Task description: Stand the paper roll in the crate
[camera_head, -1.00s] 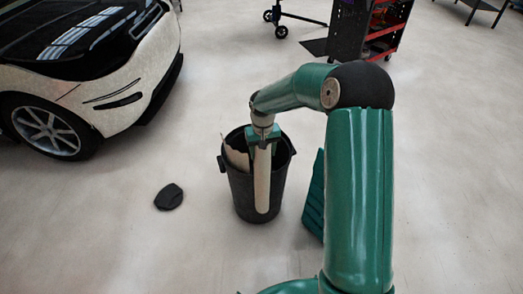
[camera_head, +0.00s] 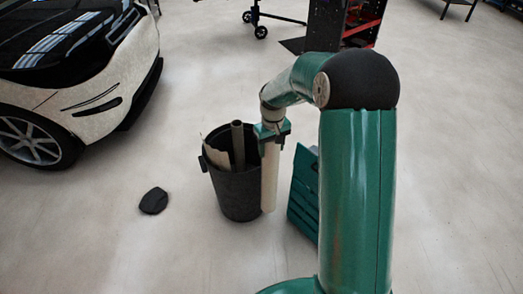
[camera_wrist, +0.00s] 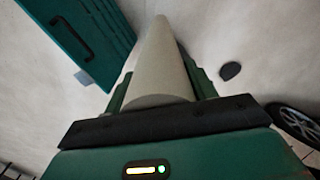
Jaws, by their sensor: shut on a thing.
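The paper roll (camera_head: 270,180) is a long pale cylinder hanging upright in the head view, just right of the black bin. My gripper (camera_head: 271,133) is shut on it near its top. In the wrist view the roll (camera_wrist: 160,70) points away between the two fingers of my gripper (camera_wrist: 162,90). A teal box (camera_head: 303,195), seemingly the crate, stands on the floor right of the roll, partly hidden by my arm. The wrist view shows it (camera_wrist: 82,35) at upper left, with a black handle. Its inside cannot be made out. The roll appears apart from it.
The black bin (camera_head: 238,192) holds a torn pale sheet (camera_head: 217,150) and a grey tube (camera_head: 237,145). A flat black object (camera_head: 153,201) lies on the floor. A car (camera_head: 75,75) stands at left and a tool cart (camera_head: 340,25) at the back.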

